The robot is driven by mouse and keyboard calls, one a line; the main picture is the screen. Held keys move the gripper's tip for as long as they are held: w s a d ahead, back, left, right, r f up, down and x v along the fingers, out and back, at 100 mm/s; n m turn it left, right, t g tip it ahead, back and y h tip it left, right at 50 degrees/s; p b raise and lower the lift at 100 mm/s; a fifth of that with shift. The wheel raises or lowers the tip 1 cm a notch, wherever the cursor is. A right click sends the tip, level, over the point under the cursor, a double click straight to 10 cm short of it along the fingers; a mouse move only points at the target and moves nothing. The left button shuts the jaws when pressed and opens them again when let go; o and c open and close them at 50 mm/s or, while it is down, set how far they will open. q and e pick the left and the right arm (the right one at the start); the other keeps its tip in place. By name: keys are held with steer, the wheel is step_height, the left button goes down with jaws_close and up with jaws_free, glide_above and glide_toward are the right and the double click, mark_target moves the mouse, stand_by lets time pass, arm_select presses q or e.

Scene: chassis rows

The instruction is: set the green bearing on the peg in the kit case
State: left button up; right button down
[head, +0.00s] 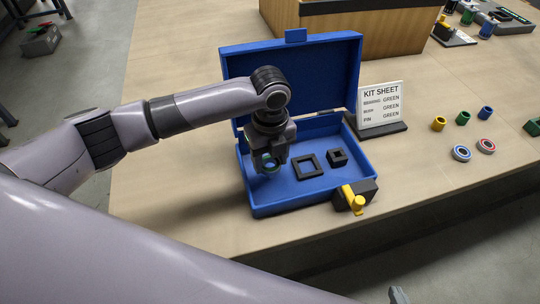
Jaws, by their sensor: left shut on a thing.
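The open blue kit case (300,203) stands on the table with its lid (325,75) raised at the back. My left gripper (270,160) reaches down over the left part of the case, shut on the green bearing (271,166), a ring showing a greenish-teal edge between the fingers. The bearing appears low over the case floor; whether it touches anything cannot be told. The peg is not visible, perhaps hidden behind the gripper and bearing. A small grey part at the bottom edge seems to be my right gripper (398,295), mostly cut off.
The case holds a black square frame (309,167) and a smaller black square holder (337,157). A yellow-and-black latch (354,197) is at its front. The kit sheet (381,105) stands to the right, with loose bearings (461,153) and coloured bushings (463,118) beyond.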

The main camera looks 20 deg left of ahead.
arm_select(q)
steer(key=shift+f, duration=0.4)
stand_by(0.5)
steer(key=shift+f+b, duration=0.4)
steer(key=shift+f, duration=1.1)
steer(key=o, duration=1.2)
steer(key=shift+r, duration=0.15)
step_height(320, 180, up, 7)
steer(key=shift+s, duration=0.1)
